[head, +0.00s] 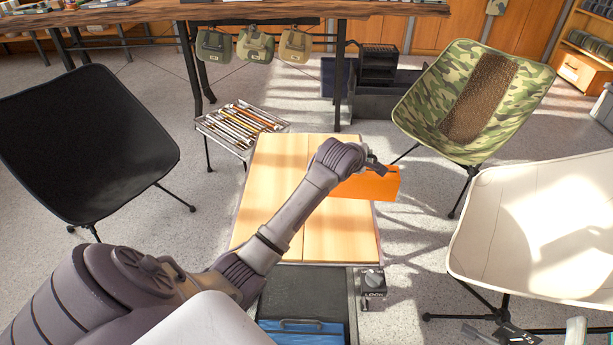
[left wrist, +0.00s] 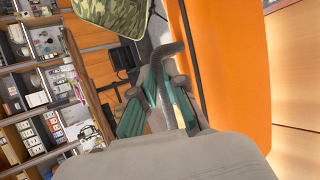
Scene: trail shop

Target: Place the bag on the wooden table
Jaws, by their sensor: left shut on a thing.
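The orange bag (head: 370,184) is at the right side of the low wooden table (head: 278,180), partly over its light top and partly past its right edge. I cannot tell whether it touches the top. My left gripper (head: 374,164) is at the bag's upper side, shut on it. In the left wrist view the bag (left wrist: 238,70) fills the right part, beside the gripper fingers (left wrist: 165,95). A dark curved handle (left wrist: 162,52) shows between the fingers. My arm hides part of the tabletop. My right gripper is in neither view.
A black chair (head: 85,140) stands left, a camouflage chair (head: 425,105) and a white chair (head: 540,225) right. A rack of sticks (head: 242,125) stands behind the table's left. A dark box (head: 300,295) is in front. The tabletop's visible wood is bare.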

